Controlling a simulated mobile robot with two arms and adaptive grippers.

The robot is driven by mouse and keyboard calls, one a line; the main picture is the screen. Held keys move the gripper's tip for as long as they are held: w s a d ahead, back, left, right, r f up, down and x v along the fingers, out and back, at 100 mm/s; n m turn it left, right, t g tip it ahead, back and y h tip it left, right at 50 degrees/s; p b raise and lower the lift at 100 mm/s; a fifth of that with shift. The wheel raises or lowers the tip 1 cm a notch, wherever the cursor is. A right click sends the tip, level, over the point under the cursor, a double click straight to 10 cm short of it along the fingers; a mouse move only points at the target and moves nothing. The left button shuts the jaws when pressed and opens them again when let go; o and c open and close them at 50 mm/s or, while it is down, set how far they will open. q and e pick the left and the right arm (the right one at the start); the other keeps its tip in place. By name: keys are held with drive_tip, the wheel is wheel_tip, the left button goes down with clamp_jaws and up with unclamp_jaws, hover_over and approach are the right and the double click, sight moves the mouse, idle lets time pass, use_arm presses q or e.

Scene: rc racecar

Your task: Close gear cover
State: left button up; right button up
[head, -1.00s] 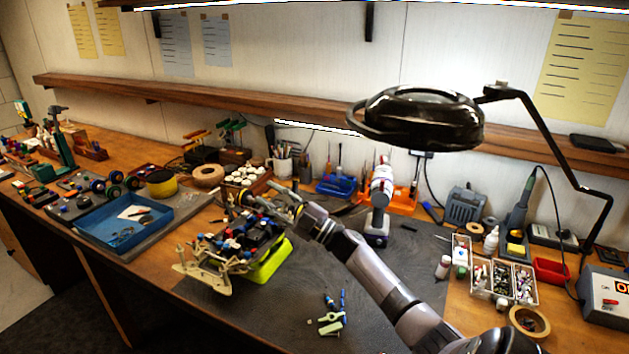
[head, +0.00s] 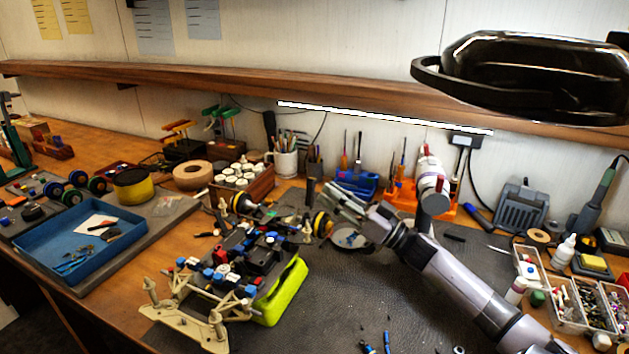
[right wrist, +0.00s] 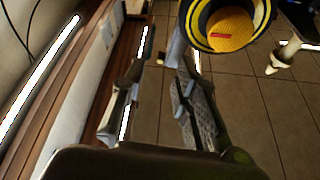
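The RC car chassis (head: 235,265), with blue, red and black parts, sits on a yellow-green stand (head: 283,292) on the dark mat. Its yellow-and-black wheels are at the far end; one wheel (head: 322,224) is close to my right gripper (head: 343,197). I cannot pick out the gear cover among the small parts. My right gripper is beyond the chassis's right far corner, fingers pointing up-left. In the right wrist view, its fingers (right wrist: 160,52) are apart with nothing between them, and a yellow-centred wheel (right wrist: 232,28) is to their right. My left gripper is not in view.
A black lamp head (head: 540,75) hangs at upper right. A white-and-red tool (head: 432,190) stands behind my right arm. A tray of white jars (head: 240,190) and a cup (head: 286,162) are behind the chassis. A blue tray (head: 80,240) is at left.

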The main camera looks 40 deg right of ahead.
sight(312, 178)
drive_tip(key=shift+b+x, duration=0.45)
drive_tip(key=shift+x, duration=2.65)
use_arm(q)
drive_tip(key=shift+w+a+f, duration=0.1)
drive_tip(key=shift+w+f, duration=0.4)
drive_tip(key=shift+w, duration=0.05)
use_arm(e)
drive_tip(key=shift+c, duration=0.4)
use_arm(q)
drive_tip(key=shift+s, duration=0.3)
use_arm(e)
clamp_jaws()
